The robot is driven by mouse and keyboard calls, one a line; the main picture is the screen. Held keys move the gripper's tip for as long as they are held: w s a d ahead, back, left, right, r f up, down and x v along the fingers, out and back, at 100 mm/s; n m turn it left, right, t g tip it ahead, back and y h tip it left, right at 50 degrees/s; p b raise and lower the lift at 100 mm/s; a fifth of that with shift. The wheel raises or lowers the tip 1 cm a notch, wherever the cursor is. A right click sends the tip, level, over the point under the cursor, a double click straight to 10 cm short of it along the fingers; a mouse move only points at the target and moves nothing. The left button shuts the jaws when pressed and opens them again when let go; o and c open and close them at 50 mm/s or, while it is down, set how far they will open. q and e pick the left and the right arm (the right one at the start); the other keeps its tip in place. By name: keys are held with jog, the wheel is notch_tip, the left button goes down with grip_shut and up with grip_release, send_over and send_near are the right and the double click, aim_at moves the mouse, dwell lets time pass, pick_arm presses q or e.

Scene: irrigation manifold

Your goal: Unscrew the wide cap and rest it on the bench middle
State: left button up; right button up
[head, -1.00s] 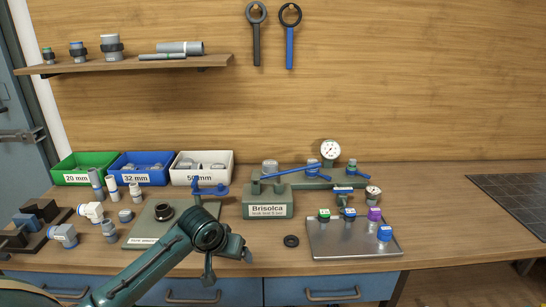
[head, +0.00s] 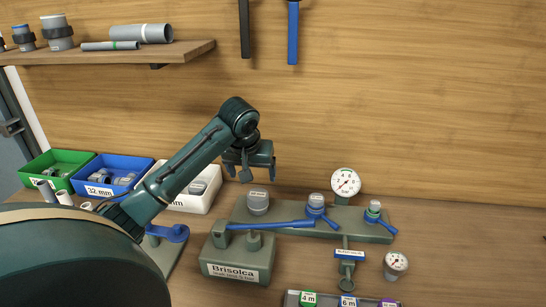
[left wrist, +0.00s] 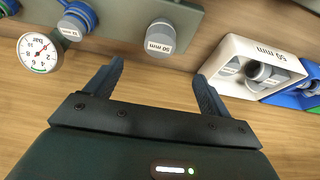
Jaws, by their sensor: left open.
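The wide cap (head: 258,203) is a grey round cap marked 50 mm. It sits at the left end of the grey-green manifold (head: 350,219) at the back of the bench (head: 440,270). In the left wrist view the cap (left wrist: 161,38) lies just beyond the fingertips, about midway between them. My left gripper (head: 251,173) is open and empty, above the cap and apart from it, with its fingers pointing down. My right gripper is not in view.
A blue bar (head: 270,225) lies across the block labelled Brisolca (head: 235,262), in front of the cap. The white 50 mm bin (head: 207,195) is close on the left.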

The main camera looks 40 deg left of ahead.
aim_at(258, 194)
pick_arm(q)
jog(key=x, duration=1.1)
jog(key=shift+w+f+p, duration=0.2)
jog(key=shift+f+p, duration=0.05)
jog(key=shift+p, duration=0.1)
jog(key=shift+w+a+f, duration=0.2)
jog(key=shift+w+f, duration=0.05)
jog(key=shift+f, duration=0.35)
jog(key=shift+c, duration=0.3)
jog(key=c, duration=1.1)
jog(key=shift+d+n+y, duration=0.1)
jog(key=shift+n+y, duration=0.2)
jog(key=shift+n, duration=0.9)
jog(key=shift+n+g+y, duration=0.3)
jog(key=shift+n+g, duration=0.2)
jog(key=shift+n, duration=0.6)
